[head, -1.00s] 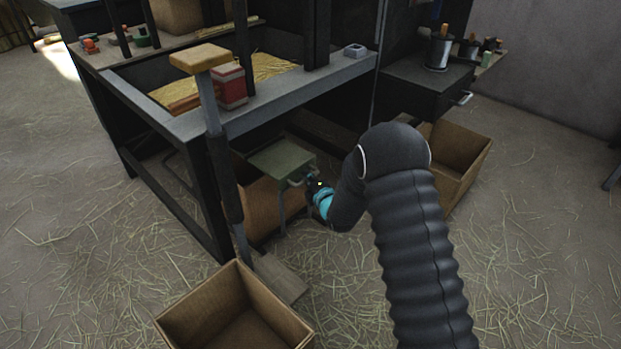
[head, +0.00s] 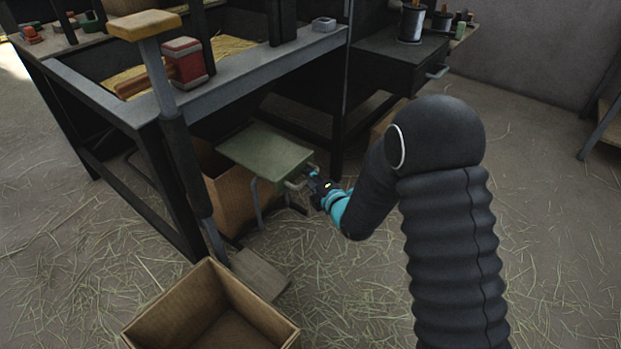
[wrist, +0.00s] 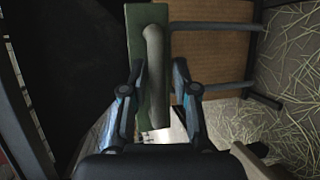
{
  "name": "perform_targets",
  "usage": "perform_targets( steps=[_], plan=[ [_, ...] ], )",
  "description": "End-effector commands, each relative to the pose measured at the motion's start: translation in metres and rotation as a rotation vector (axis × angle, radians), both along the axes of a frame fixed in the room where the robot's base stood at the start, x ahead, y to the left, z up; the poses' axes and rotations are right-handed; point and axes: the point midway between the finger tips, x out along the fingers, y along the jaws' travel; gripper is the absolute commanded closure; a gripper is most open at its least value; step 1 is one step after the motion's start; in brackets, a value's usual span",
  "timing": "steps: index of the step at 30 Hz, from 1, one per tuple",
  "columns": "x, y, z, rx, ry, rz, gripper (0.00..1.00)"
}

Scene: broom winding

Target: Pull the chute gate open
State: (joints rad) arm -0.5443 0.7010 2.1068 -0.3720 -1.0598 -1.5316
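The green panel (head: 265,150) sits low under the bench, with grey bent tubes beneath it. I take it for the chute gate. In the wrist view the green panel (wrist: 135,45) stands edge-on, with a thick grey-beige handle (wrist: 153,75) on it. My gripper (head: 312,182) is at the panel's right end, by the handle.
A bench (head: 235,88) overhangs the panel, with dark legs around. A cardboard box (head: 228,190) stands behind and below the panel; an open box (head: 160,325) stands in front. A post with a yellow top (head: 145,24) rises at the left.

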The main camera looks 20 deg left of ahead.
Motion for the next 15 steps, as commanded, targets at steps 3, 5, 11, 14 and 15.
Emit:
perform_targets(
  steps=[3, 5, 11, 14, 15],
  plan=[
    [-0.001, 0.002, 0.0, 0.001, -0.001, 0.004, 0.59],
    [-0.001, 0.003, 0.001, 0.001, -0.002, 0.006, 0.59],
    [-0.003, 0.002, 0.001, 0.002, -0.004, 0.007, 0.59],
    [-0.008, -0.005, 0.003, 0.001, -0.002, 0.006, 0.59],
    [-0.01, -0.009, 0.004, 0.002, -0.003, 0.005, 0.59]
  ],
)
